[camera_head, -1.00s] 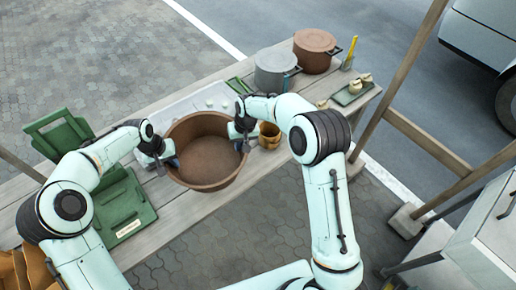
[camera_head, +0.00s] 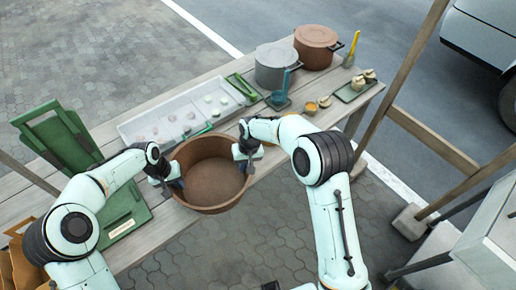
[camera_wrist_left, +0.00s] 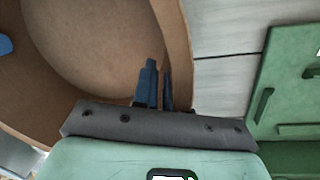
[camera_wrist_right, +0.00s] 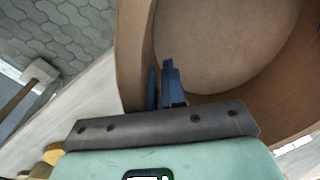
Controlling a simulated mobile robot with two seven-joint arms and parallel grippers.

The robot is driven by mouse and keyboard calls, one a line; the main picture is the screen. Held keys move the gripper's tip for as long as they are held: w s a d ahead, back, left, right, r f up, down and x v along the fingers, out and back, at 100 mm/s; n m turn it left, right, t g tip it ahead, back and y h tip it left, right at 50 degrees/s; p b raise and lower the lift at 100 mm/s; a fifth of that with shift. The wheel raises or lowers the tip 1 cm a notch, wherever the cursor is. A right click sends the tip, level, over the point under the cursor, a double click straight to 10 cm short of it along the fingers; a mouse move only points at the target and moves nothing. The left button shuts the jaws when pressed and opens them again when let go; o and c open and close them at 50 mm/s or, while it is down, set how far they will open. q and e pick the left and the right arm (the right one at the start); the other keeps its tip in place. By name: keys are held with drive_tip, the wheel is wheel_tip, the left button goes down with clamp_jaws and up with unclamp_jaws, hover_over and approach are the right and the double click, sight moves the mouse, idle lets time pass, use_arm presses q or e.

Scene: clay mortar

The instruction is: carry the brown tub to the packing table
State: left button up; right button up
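The brown tub (camera_head: 212,185) is round, open and empty. In the head view it stands upright at the front edge of the wooden table, its near rim reaching past that edge. My left gripper (camera_head: 170,176) is shut on the tub's left wall; one blue finger (camera_wrist_left: 150,83) shows inside the rim. My right gripper (camera_head: 247,150) is shut on the right wall, with its fingers (camera_wrist_right: 165,85) straddling the rim. The tub's wall also shows in the right wrist view (camera_wrist_right: 133,50). I cannot tell which surface is the packing table.
A wooden frame (camera_head: 400,90) and a pale cabinet (camera_head: 490,225) stand at right. Paving (camera_head: 250,235) in front is clear.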

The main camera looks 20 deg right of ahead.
use_arm(q)
drive_tip(key=o, duration=0.3)
drive_tip(key=shift+r, duration=0.2)
use_arm(e)
drive_tip(key=o, duration=0.3)
drive_tip(key=shift+r, duration=0.15)
use_arm(q)
drive_tip(key=shift+w, duration=0.1)
use_arm(e)
drive_tip(key=shift+w, duration=0.1)
drive_tip(key=shift+r, duration=0.1)
use_arm(q)
wheel_tip(320, 180, up, 12)
drive_tip(key=a, duration=0.2)
use_arm(e)
wheel_tip(320, 180, up, 12)
drive_tip(key=d, duration=0.2)
drive_tip(key=shift+s, duration=0.2)
use_arm(q)
drive_tip(key=shift+f, duration=0.15)
use_arm(e)
drive_tip(key=shift+f, duration=0.2)
